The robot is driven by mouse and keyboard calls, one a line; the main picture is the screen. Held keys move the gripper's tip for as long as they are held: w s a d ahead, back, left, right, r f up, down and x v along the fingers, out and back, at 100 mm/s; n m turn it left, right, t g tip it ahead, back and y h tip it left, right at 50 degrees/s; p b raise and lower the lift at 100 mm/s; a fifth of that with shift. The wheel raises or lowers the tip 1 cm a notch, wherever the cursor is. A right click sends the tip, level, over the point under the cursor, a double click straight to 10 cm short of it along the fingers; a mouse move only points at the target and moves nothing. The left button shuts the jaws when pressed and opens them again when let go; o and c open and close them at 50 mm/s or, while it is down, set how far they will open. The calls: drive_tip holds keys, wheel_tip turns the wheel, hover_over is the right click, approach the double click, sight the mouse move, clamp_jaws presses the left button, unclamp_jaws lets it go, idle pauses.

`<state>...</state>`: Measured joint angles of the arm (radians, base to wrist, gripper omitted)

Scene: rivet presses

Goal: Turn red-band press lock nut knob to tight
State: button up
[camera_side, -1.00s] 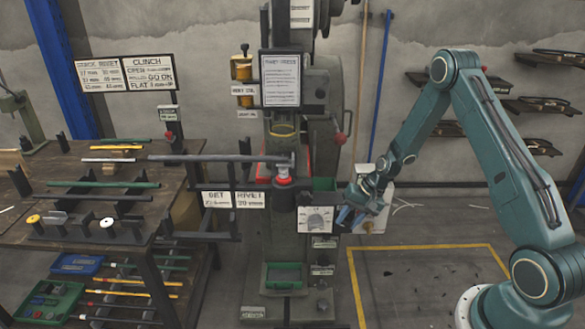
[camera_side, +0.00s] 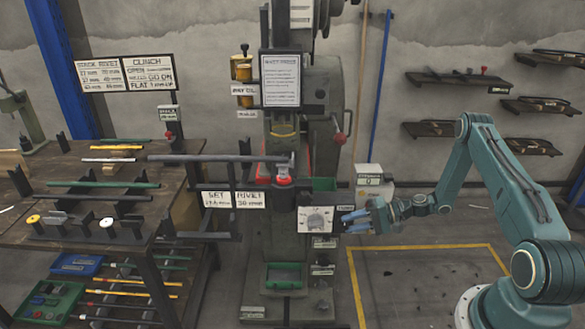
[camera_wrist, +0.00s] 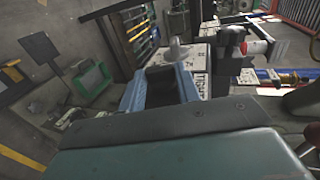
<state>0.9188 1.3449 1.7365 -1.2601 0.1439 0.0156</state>
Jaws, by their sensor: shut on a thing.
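The rivet press (camera_side: 325,130) stands in the middle of the side view, with a red band (camera_side: 284,181) around its ram below the long dark bar. The red band also shows in the wrist view (camera_wrist: 256,47). A white dial plate (camera_side: 318,220) is on the press front. My gripper (camera_side: 350,222) is just right of this plate, level, its blue fingers reaching left to the press side. In the wrist view, the fingers (camera_wrist: 160,88) stand apart around a dark block, which seems to be the lock nut knob (camera_wrist: 160,78). Its setting is hidden.
A workbench (camera_side: 95,220) with rods and fixtures stands at the left. A grey box with a display (camera_side: 374,183) stands behind my gripper. A green tray (camera_side: 284,275) is low on the press. The yellow-marked floor at the right is open.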

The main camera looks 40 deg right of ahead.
drive_tip(key=shift+f+t+y, duration=0.25)
drive_tip(key=shift+t+y, duration=0.45)
drive_tip(key=o, duration=1)
drive_tip(key=shift+s, duration=0.1)
drive_tip(key=shift+s+d+r, duration=0.35)
drive_tip(key=shift+r, duration=0.9)
drive_tip(key=shift+s+d+r, duration=0.3)
drive_tip(key=shift+r, duration=0.9)
drive_tip(key=shift+s+d+r, duration=0.35)
drive_tip(key=shift+r, duration=0.9)
